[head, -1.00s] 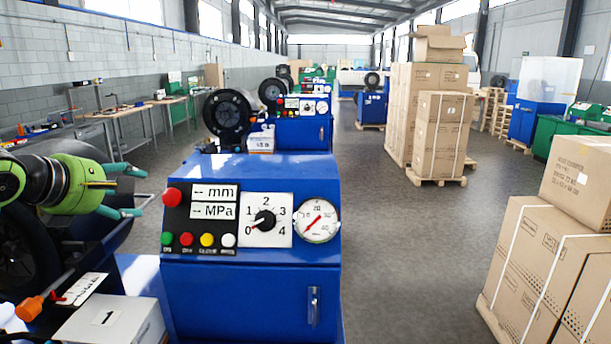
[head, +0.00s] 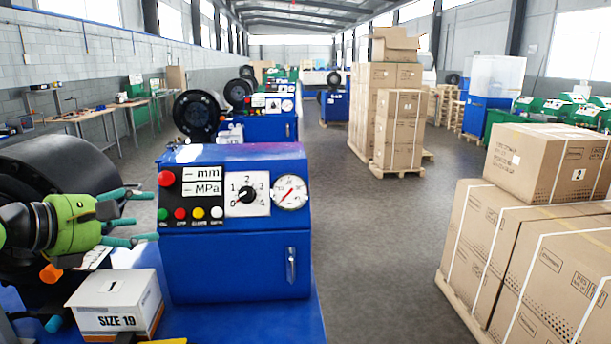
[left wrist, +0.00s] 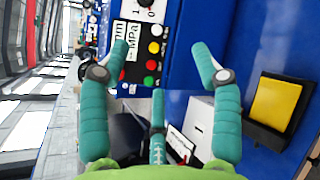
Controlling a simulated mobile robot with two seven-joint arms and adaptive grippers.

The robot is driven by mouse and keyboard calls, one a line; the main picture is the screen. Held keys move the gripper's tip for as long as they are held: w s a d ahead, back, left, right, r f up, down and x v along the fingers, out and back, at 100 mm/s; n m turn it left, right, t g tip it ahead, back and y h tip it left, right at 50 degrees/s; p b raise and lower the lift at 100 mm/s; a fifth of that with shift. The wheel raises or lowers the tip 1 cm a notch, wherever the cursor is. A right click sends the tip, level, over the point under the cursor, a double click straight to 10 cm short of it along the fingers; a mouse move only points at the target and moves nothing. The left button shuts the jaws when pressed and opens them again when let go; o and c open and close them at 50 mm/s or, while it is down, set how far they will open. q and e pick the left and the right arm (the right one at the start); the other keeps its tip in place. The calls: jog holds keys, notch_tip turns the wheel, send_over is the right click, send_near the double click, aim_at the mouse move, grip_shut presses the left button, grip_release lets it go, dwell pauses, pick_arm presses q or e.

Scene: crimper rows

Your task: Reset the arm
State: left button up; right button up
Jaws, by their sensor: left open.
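My left gripper (head: 140,217) is green with teal fingers and shows at the left of the head view. It is open and empty, in front of the black round crimper head and left of the control panel. Its teal fingers also frame the left wrist view (left wrist: 160,70), pointing toward the blue control cabinet (head: 235,268). The panel has a red button (head: 166,178), a row of coloured buttons, a selector dial (head: 246,194) and a gauge (head: 290,192). The fingers appear apart from the panel, with nothing between them. My right gripper is not in view.
A white box marked SIZE 19 (head: 110,318) sits on the blue bench below the gripper. An orange handle (head: 51,274) is beside it. Strapped cartons (head: 510,270) stand on a pallet at right. Grey floor (head: 370,270) is open between them. More crimpers stand behind.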

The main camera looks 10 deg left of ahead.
pick_arm(q)
jog(key=d+f+n+t+h, duration=0.1)
jog(key=d+n+t+h, duration=0.55)
jog(key=d+n, duration=0.4)
jog(key=s+a+f+n+g+y, duration=0.25)
jog(key=f+n+y, duration=0.55)
jog(key=f+n, duration=0.45)
jog(key=s+a+f+n+g+y, duration=0.15)
jog(key=a+f+n+y, duration=0.25)
jog(key=f+n+y, duration=0.85)
jog(key=s+d+f+n+g+h, duration=0.95)
jog(key=s+d+f+g, duration=0.35)
jog(key=s+d+f, duration=0.45)
jog(key=s+a+f, duration=0.2)
jog(key=s+f, duration=0.1)
jog(key=f, duration=1.8)
jog(key=s+a+f+g, duration=0.2)
jog(key=s+a+f, duration=0.1)
jog(key=s+f, duration=1.2)
jog(key=shift+s+f+m, duration=0.15)
jog(key=shift+s+m, duration=0.15)
jog(key=shift+s, duration=0.45)
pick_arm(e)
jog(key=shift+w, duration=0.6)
